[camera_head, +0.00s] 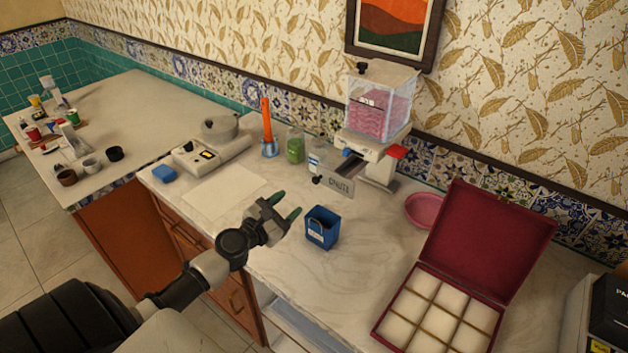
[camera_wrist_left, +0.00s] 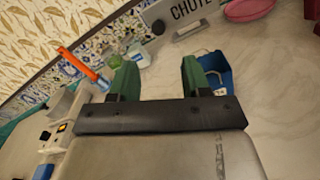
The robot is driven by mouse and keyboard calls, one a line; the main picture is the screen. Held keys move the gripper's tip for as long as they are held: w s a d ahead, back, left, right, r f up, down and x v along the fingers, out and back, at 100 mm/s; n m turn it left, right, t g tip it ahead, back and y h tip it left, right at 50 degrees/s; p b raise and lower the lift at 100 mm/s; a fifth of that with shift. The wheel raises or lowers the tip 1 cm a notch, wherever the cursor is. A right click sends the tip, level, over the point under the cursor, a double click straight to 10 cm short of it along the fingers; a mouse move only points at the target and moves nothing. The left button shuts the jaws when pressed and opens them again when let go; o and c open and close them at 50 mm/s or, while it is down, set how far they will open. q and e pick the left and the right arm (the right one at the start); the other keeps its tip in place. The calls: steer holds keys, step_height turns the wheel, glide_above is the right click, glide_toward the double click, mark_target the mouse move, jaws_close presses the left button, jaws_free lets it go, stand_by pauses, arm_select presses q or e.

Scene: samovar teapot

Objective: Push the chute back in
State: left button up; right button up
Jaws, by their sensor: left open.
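The chute (camera_head: 335,184) is a grey plate with dark lettering at the front of the dispenser (camera_head: 371,154), which has a clear hopper (camera_head: 380,103) of pink contents. A black knob (camera_head: 317,180) sits at the plate's left end. In the left wrist view the chute's plate (camera_wrist_left: 192,10) is at the top, its lettering partly cut off. My left gripper (camera_head: 287,206) is open and empty above the counter, left of the blue container and apart from the chute. Its green fingertips (camera_wrist_left: 159,78) show in the left wrist view. My right gripper is in neither view.
A blue open container (camera_head: 322,229) stands on the counter in front of the chute. A pink bowl (camera_head: 424,209) and an open red box with compartments (camera_head: 440,312) are to the right. A scale (camera_head: 208,153), an orange stick in a blue holder (camera_head: 267,127) and jars (camera_head: 296,148) stand behind left.

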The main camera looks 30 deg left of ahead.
mark_target(314, 182)
arm_select(q)
steer(key=w+n, duration=0.1)
steer(key=w, duration=0.2)
steer(key=w+n, duration=0.2)
steer(key=w, duration=0.2)
steer(key=w+n+p, duration=0.1)
steer(key=w, duration=0.2)
steer(key=shift+w+d+n, duration=0.35)
steer(key=shift+d+n, duration=0.05)
jaws_close()
